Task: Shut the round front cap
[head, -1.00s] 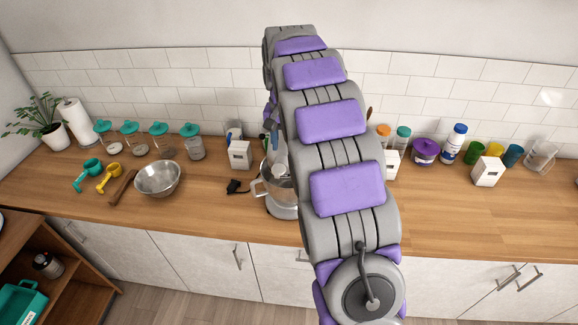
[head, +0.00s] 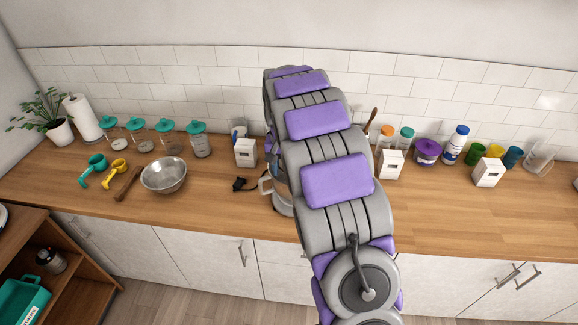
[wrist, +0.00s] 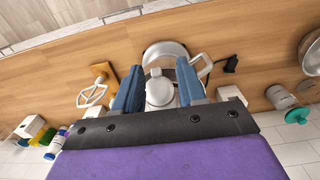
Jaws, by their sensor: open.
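A pale stand mixer is in the wrist view, with its light head (wrist: 160,91) and a shiny metal bowl (wrist: 166,50). My gripper (wrist: 158,66) is open, with one blue finger on each side of the mixer head and nothing clearly held. I cannot tell whether the fingers touch the head. The round front cap cannot be told apart clearly, nor whether it is open or shut. In the head view my arm hides most of the mixer; only part of its bowl (head: 282,204) shows at the arm's left edge. My gripper is hidden there.
A white box (head: 245,153), a black plug (head: 241,184) and a loose metal bowl (head: 164,175) lie left of the mixer. Another white box (head: 389,164) and several jars and cups stand right. The front of the wooden counter (head: 460,222) is clear.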

